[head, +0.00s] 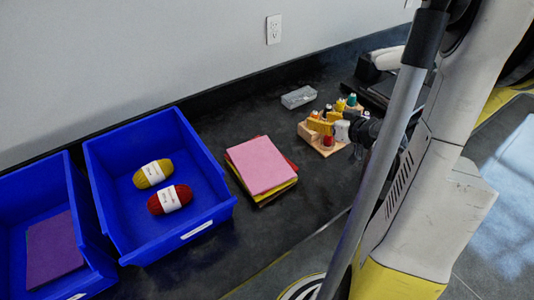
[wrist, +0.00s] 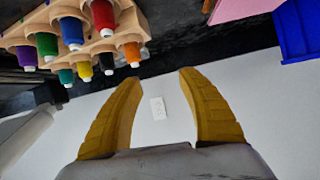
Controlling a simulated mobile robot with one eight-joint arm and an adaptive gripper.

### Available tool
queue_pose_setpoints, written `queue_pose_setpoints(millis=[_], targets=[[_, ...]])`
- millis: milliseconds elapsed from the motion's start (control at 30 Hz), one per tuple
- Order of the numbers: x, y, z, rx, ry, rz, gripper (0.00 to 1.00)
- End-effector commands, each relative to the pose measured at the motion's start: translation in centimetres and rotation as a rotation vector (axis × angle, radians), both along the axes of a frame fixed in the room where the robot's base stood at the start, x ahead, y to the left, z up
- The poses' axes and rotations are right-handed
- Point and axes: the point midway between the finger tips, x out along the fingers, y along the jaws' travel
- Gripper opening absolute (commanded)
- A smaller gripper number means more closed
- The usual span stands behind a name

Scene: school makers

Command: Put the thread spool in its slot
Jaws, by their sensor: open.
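A light wooden rack (head: 309,136) stands on the dark counter at right in the head view, partly hidden by my gripper. Its spools include a red one (head: 328,141) at the front. In the wrist view the rack (wrist: 124,12) is at the upper left, holding several spools in rows, among them a blue one (wrist: 71,31), a red one (wrist: 103,17) and an orange one (wrist: 131,52). I cannot tell which spool the task means, and no empty slot is clear. My gripper (wrist: 158,79) is open and empty, its yellow fingers apart, beside the rack.
Left of the rack lie stacked pink and yellow sheets (head: 262,165). A blue bin (head: 108,190) holds two yarn balls (head: 170,198); another blue bin (head: 88,262) holds a purple sheet. A clear box (head: 298,97) lies behind the rack. A wall outlet (wrist: 158,107) shows between my fingers.

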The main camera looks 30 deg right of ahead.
Motion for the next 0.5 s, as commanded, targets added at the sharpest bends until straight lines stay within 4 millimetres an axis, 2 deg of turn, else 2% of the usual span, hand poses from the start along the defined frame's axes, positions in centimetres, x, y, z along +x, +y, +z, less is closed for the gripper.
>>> queue_pose_setpoints(millis=[33,100,233,300,400,500], targets=[[0.8,3.2,0.8,0.021,0.043,0.038,0.47],[1.3,7.4,1.8,0.05,0.117,0.073,0.47],[0.4,15.0,3.5,0.074,0.255,0.116,0.47],[-0.9,18.6,4.3,0.071,0.319,0.126,0.47],[-3.5,22.9,5.3,0.052,0.393,0.13,0.47],[-6.3,25.8,6.1,0.024,0.441,0.124,0.47]])
